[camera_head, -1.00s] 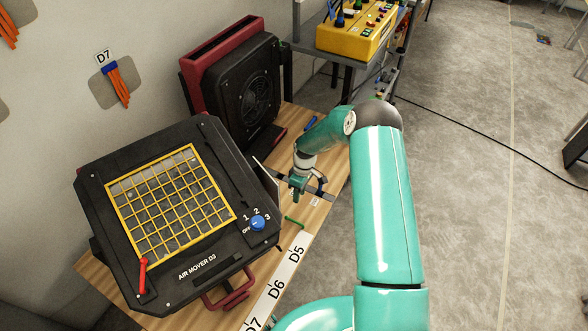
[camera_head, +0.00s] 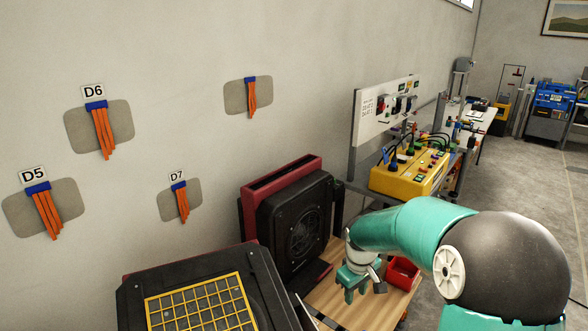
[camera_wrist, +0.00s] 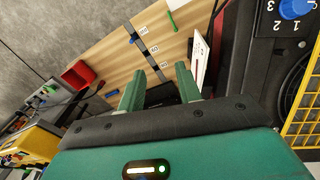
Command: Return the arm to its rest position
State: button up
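My gripper (camera_head: 360,284) hangs at the end of my teal arm, above the right part of the wooden table (camera_head: 355,312) in the head view. In the wrist view the two green fingers of my gripper (camera_wrist: 159,90) stand apart with nothing between them, so it is open and empty. The tabletop (camera_wrist: 165,48) shows beyond the fingers, with a green piece and small number labels on it.
A black air mover (camera_head: 270,285) stands front left and another with a red frame (camera_head: 300,225) behind it. A red bin (camera_head: 403,272) sits on the table right of my gripper. A yellow control box (camera_head: 408,175) stands behind. Orange strips (camera_head: 103,130) hang on the wall.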

jog(key=s+r+m+t, duration=0.2)
jog(key=s+r+m, duration=0.1)
jog(key=s+r, duration=1.1)
jog(key=s+r+m+t, duration=0.2)
jog(key=s+r+m, duration=0.1)
jog(key=s, duration=1)
jog(key=shift+a+r+m+t, duration=0.3)
jog(key=shift+r+m, duration=0.1)
jog(key=shift+r, duration=0.2)
jog(key=shift+a, duration=0.1)
